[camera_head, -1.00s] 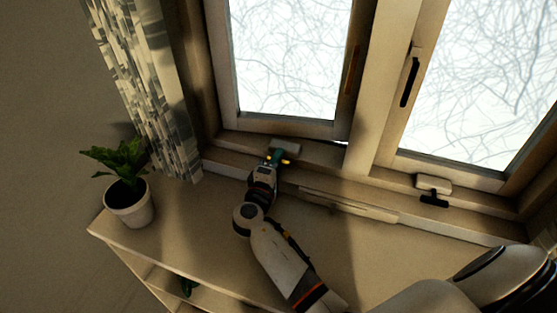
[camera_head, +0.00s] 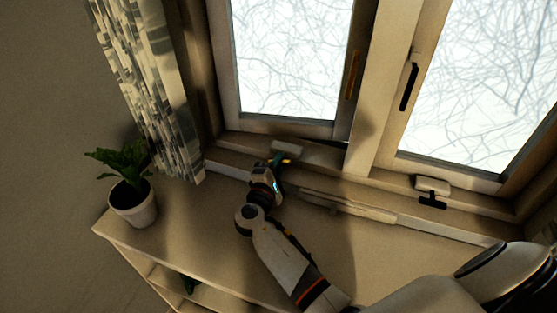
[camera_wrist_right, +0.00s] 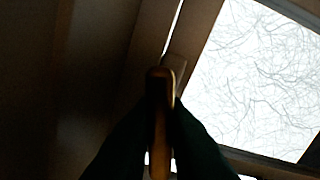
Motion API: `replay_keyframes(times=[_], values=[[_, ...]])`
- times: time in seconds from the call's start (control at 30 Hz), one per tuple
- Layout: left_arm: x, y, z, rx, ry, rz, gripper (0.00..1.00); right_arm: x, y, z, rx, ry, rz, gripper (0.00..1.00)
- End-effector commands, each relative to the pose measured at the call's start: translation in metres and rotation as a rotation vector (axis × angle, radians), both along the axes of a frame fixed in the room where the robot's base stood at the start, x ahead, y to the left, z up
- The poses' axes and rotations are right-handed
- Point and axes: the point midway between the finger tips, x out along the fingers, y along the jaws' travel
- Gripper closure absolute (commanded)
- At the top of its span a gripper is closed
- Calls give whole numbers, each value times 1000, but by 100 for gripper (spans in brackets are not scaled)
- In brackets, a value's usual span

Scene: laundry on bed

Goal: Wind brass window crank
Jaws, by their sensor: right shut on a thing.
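The left window's crank has a pale housing (camera_head: 287,147) on the sill below the left sash (camera_head: 285,127). My right gripper (camera_head: 282,161) is at this housing, and its fingers hide most of the crank arm in the head view. In the right wrist view the brass crank handle (camera_wrist_right: 160,110) stands upright in the picture between the dark fingers, which are shut on it. The left sash stands slightly away from its frame at the lower right, with a dark gap below it. My left gripper is not in view.
A second crank (camera_head: 432,192), with a black handle, sits under the right window. A potted plant (camera_head: 132,203) stands at the left end of the shelf top (camera_head: 200,225). A patterned curtain (camera_head: 150,90) hangs left of the window. The shelf top between plant and arm is clear.

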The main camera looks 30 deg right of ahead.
Motion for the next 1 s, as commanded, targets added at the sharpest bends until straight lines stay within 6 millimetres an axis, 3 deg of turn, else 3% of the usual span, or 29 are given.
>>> replay_keyframes(times=[1.0], values=[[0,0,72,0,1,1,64,0,-1,5,-636,710,-3,100]])
